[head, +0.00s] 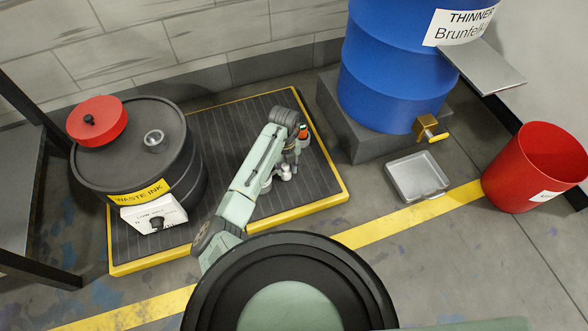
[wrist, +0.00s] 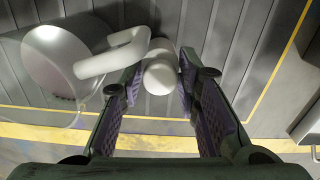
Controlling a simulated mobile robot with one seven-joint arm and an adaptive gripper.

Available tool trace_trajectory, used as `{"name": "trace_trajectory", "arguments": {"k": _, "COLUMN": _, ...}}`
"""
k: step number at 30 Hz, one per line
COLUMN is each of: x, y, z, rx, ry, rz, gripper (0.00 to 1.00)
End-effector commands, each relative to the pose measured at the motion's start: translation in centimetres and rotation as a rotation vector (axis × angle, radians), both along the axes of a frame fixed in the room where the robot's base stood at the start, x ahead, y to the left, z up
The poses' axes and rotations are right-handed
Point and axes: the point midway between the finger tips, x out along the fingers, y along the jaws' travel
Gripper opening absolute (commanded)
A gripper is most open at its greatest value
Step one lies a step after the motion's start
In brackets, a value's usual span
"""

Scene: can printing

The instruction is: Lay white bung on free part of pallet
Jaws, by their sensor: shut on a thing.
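The white bung (wrist: 160,72) is a smooth rounded piece between the fingertips of my gripper (wrist: 157,84) in the wrist view. My gripper is shut on it. In the head view my gripper (head: 287,172) is over the right half of the dark ribbed pallet (head: 235,130) with a yellow edge, which also shows in the wrist view (wrist: 235,40). I cannot tell whether the bung touches the pallet. A pale round vessel (wrist: 52,60) lies close to the left of my gripper, with a white handle-like bar (wrist: 110,56) by the bung.
A black waste ink drum (head: 120,165) stands on the pallet's left, with a red lid (head: 97,120) on top. A red-orange item (head: 303,133) is near my wrist. A blue drum (head: 400,70) and grey tray (head: 417,176) are to the right. Bare pallet shows behind my arm.

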Motion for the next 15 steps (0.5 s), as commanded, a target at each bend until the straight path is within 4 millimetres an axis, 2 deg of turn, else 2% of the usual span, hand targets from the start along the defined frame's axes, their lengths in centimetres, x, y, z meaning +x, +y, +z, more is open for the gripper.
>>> {"name": "trace_trajectory", "arguments": {"k": 4, "x": -0.03, "y": 0.71, "z": -0.56, "rx": 0.0, "ry": -0.001, "rz": 0.0, "gripper": 0.03}}
{"name": "trace_trajectory", "arguments": {"k": 15, "x": -0.05, "y": 0.78, "z": -0.69, "rx": 0.0, "ry": 0.0, "rz": -0.001, "gripper": 0.03}}
